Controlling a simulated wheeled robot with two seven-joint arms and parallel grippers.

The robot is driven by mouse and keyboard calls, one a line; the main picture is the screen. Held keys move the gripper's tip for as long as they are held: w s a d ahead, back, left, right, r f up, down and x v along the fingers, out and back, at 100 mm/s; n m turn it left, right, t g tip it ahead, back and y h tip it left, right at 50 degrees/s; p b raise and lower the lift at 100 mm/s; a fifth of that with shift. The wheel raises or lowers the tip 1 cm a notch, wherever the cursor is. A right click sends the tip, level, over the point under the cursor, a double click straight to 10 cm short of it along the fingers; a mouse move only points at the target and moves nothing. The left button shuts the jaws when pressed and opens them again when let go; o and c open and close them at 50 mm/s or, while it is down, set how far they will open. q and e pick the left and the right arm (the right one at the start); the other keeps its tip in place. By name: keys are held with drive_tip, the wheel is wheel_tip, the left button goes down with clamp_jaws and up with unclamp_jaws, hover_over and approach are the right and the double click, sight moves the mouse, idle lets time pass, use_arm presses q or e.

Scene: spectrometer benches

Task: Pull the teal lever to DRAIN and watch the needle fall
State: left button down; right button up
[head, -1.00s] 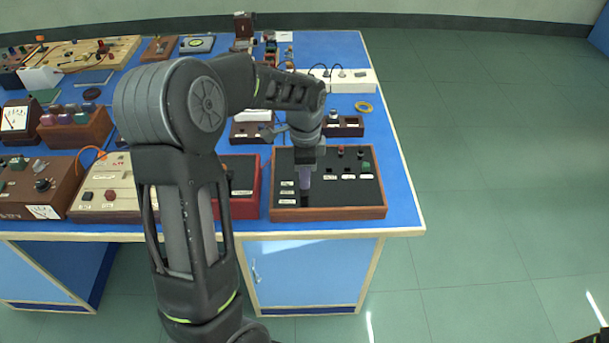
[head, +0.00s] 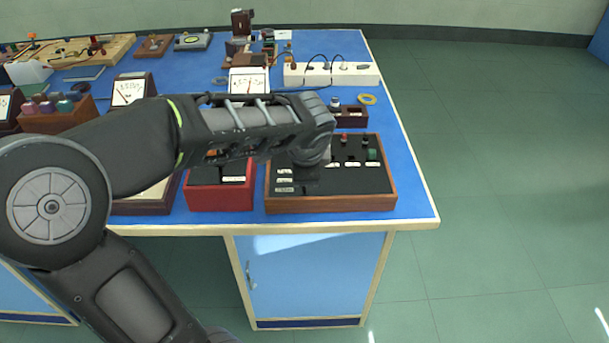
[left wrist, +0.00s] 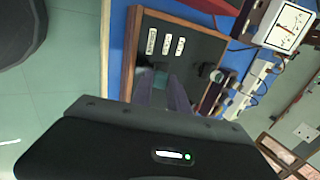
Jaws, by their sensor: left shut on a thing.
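The wood-framed box with a black panel (head: 340,196) is at the bench's front right corner. My left gripper (left wrist: 161,84) is shut on the teal lever (left wrist: 160,77), which shows between the fingers beside the labels. In the head view my arm hides the lever and most of the gripper. A white dial meter (head: 249,81) stands behind the box; it also shows in the left wrist view (left wrist: 287,26), with a thin needle. My right gripper is out of view.
A red box (head: 220,197) stands just left of the panel box. A green knob (head: 373,154) and a red knob (head: 344,138) are at the panel's back right. Floor to the right is clear.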

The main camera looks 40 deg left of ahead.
use_arm(q)
drive_tip(key=c, duration=1.3)
unclamp_jaws()
drive_tip(key=v, duration=0.7)
drive_tip(key=shift+s+d+r, duration=0.2)
drive_tip(key=shift+r, duration=0.15)
